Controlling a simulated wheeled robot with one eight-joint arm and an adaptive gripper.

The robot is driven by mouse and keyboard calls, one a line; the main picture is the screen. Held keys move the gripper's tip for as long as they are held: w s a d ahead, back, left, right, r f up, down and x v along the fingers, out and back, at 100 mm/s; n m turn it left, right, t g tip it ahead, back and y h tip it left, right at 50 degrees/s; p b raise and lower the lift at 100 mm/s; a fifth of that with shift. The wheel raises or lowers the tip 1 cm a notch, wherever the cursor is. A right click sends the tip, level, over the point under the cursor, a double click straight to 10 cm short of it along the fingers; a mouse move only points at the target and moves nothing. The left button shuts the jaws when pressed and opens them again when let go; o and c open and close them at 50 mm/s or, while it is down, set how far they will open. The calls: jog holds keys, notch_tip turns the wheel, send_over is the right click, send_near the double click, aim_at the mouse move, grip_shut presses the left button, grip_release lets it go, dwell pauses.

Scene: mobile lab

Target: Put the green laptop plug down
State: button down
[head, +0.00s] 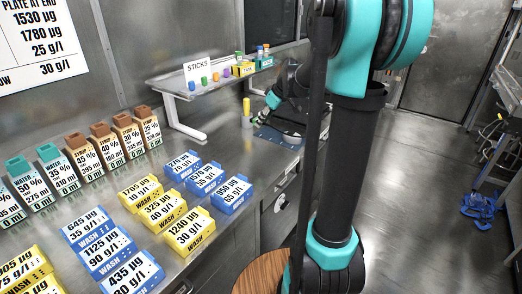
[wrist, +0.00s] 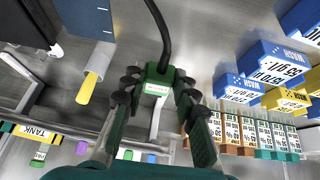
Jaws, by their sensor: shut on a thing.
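The green laptop plug (wrist: 152,74) is between the fingertips of my gripper (wrist: 158,88) in the wrist view. It has a white label, and a black cable runs from it toward the top of the picture. My gripper is shut on the plug. In the head view my gripper (head: 272,101) is small and partly hidden by my arm, over the far end of the steel bench (head: 228,168). A blue mat (head: 268,137) lies below it there. I cannot tell whether the plug touches anything beneath it.
A yellow cylinder (head: 246,106) stands left of my gripper; it also shows in the wrist view (wrist: 88,88). A raised shelf (head: 215,83) with a STICKS sign (head: 198,68) and small coloured items stands behind. Blue and yellow WASH boxes (head: 204,178) and a row of labelled cartons (head: 105,146) fill the nearer bench.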

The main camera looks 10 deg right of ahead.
notch_tip(320, 180, down, 14)
jog(key=shift+r, duration=0.1)
dwell(0.4)
jog(key=shift+f, duration=0.6)
jog(key=c, duration=1.2)
grip_release()
jog(key=shift+r, duration=0.25)
jog(key=v, duration=1.1)
jog(key=s+f+m+h, duration=0.1)
jog(key=s+f+m, duration=0.2)
jog(key=s, duration=0.5)
jog(key=s+f+m+h, duration=0.1)
jog(key=s+f+m, duration=0.2)
jog(key=s, duration=0.6)
jog(key=s+a+f+m+h, duration=0.1)
jog(key=s+f, duration=0.3)
jog(key=s, duration=0.5)
jog(key=shift+f+m+g+h, duration=0.25)
jog(key=shift+m+h, duration=0.25)
jog(key=shift+m, duration=0.4)
